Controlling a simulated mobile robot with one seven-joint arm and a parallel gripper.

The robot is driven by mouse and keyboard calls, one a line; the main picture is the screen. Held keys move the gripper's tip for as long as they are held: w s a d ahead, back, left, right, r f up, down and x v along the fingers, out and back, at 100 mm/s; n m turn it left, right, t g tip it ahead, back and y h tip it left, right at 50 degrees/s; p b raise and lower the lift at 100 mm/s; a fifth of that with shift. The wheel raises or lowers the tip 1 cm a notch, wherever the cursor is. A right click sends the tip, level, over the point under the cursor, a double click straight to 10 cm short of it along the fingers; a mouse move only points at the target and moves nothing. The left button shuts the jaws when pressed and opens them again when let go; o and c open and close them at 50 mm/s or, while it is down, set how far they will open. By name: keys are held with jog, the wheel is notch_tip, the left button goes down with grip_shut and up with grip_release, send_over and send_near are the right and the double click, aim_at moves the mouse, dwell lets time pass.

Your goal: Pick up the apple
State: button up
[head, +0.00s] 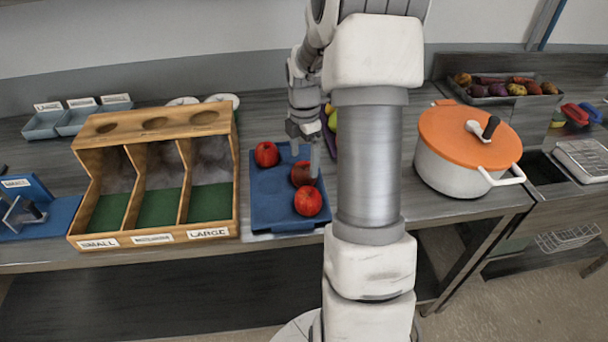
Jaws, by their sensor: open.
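Three red apples sit on a blue tray (268,214) at the middle of the counter. One apple (266,154) lies at the back left of the tray, one darker apple (301,174) lies at the middle right, and one apple (308,201) lies at the front right. My gripper (307,150) points down over the back right of the tray, its fingers open. One finger reaches down beside the darker apple and covers part of it. I cannot tell whether it touches that apple.
A wooden sorter (157,236) with three labelled compartments stands left of the tray. A white pot with an orange lid (455,134) stands at the right. A produce tray (506,97) sits at the back right.

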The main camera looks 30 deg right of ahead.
aim_at(304, 166)
notch_tip(304, 166, down, 5)
jog(key=shift+r, duration=0.1)
jog(key=c, duration=1.3)
jog(key=shift+w+r, duration=0.1)
notch_tip(304, 166, up, 4)
jog(key=shift+d+r, duration=0.1)
jog(key=shift+r, duration=0.05)
jog(key=d+r, duration=0.6)
jog(key=d, duration=0.5)
jog(key=shift+s+d+r, duration=0.25)
jog(key=shift+s+d, duration=0.05)
jog(key=shift+s, duration=0.1)
